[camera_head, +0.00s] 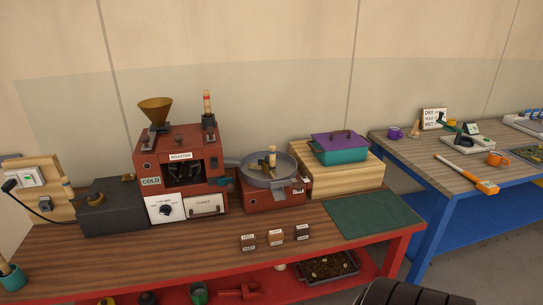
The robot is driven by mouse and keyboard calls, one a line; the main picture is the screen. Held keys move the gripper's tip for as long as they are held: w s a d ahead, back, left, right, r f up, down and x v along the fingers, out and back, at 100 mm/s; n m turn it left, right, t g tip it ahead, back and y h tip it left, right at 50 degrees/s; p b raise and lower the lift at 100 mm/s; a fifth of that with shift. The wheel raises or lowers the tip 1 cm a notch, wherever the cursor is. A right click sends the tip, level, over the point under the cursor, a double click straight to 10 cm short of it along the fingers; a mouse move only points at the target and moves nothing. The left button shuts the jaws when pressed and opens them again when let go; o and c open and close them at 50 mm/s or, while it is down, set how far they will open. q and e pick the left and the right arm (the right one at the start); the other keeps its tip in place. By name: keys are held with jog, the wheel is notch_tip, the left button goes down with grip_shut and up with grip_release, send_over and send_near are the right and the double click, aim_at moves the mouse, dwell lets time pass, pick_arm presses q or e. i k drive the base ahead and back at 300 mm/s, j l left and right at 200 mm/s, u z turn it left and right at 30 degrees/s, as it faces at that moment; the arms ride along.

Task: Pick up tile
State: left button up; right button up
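Three small dark tiles with pale labels stand in a row on the front of the brown wooden bench: a left tile (248,242), a middle tile (275,235) and a right tile (302,232). Their print is too small to read surely. They stand apart from each other, with nothing on them. A white tile reading COLD (151,182) sits on the front of the red roaster (178,148).
A round metal pan (267,181) and a green mat (372,214) flank the tiles' back and right. A teal box with purple lid (339,146) stands on a wooden block. A blue-framed table (440,165) stands at right.

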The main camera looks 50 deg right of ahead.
aim_at(301, 232)
jog(key=z, duration=1.7)
